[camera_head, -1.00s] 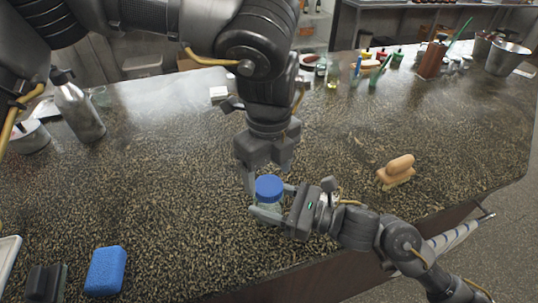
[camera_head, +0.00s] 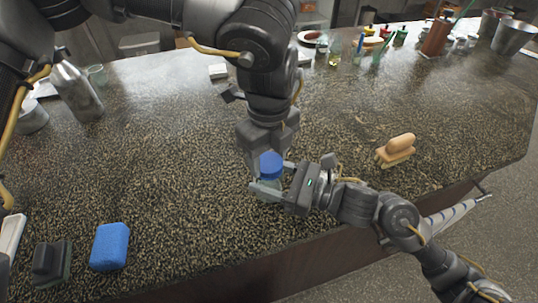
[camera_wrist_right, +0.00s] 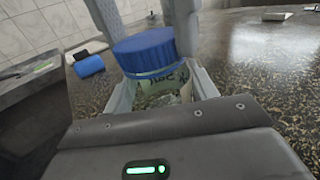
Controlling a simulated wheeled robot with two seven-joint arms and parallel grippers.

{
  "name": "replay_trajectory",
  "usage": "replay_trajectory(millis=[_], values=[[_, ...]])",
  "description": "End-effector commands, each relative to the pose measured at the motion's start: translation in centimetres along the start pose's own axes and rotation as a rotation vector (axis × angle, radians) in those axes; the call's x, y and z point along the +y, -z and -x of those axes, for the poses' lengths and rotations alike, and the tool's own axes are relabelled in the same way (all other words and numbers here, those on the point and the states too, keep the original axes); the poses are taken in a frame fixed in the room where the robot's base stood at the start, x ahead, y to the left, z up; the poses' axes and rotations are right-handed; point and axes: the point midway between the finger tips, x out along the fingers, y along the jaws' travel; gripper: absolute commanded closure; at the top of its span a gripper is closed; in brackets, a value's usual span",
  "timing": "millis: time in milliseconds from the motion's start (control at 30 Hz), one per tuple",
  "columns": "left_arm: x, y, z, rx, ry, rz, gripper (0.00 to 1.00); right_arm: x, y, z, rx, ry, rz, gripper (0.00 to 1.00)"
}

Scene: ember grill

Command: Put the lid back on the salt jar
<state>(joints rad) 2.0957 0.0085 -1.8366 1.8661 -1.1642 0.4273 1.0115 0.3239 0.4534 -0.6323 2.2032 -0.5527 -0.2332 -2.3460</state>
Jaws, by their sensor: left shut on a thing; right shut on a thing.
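The salt jar (camera_head: 268,188) is a small clear jar held above the counter's front part. My right gripper (camera_head: 273,187) is shut around its body from the right. The blue lid (camera_head: 271,163) is at the jar's mouth. My left gripper (camera_head: 266,162) points down from above and is shut on the lid. In the right wrist view, the left fingers stand either side of the lid (camera_wrist_right: 145,50), which looks slightly tilted over the jar (camera_wrist_right: 160,90). I cannot tell whether the lid is fully seated.
A blue sponge (camera_head: 110,247) and a dark block (camera_head: 52,262) lie at the front left. A wooden-handled brush (camera_head: 396,150) lies to the right. A metal bottle (camera_head: 77,92) stands at the back left. Bottles and metal pots (camera_head: 512,36) stand at the back right. The middle counter is clear.

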Motion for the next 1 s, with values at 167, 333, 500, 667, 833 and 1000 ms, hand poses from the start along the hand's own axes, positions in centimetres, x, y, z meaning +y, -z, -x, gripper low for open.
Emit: replay_trajectory(millis=[167, 333, 500, 667, 833, 1000], values=[[-0.01, 0.03, 0.00, 0.001, 0.000, -0.118, 0.75, -0.03, 0.02, 0.01, 0.000, 0.001, 0.000, 1.00], [0.00, 0.02, -0.04, 0.002, 0.000, -0.503, 0.75, -0.03, 0.02, 0.01, 0.000, 0.001, 0.000, 1.00], [0.00, -0.02, -0.04, 0.001, 0.000, -0.896, 0.75, -0.03, 0.02, 0.01, 0.001, 0.001, 0.000, 1.00], [0.01, -0.06, -0.04, 0.000, -0.001, -1.046, 0.75, -0.02, 0.01, 0.01, 0.001, 0.001, 0.000, 1.00], [0.01, -0.07, -0.04, 0.000, -0.001, -1.044, 0.37, -0.02, 0.02, 0.01, 0.001, 0.001, 0.000, 1.00], [0.01, -0.06, -0.05, 0.000, -0.001, -1.043, 0.26, -0.02, 0.02, 0.01, 0.001, 0.001, 0.000, 1.00]])
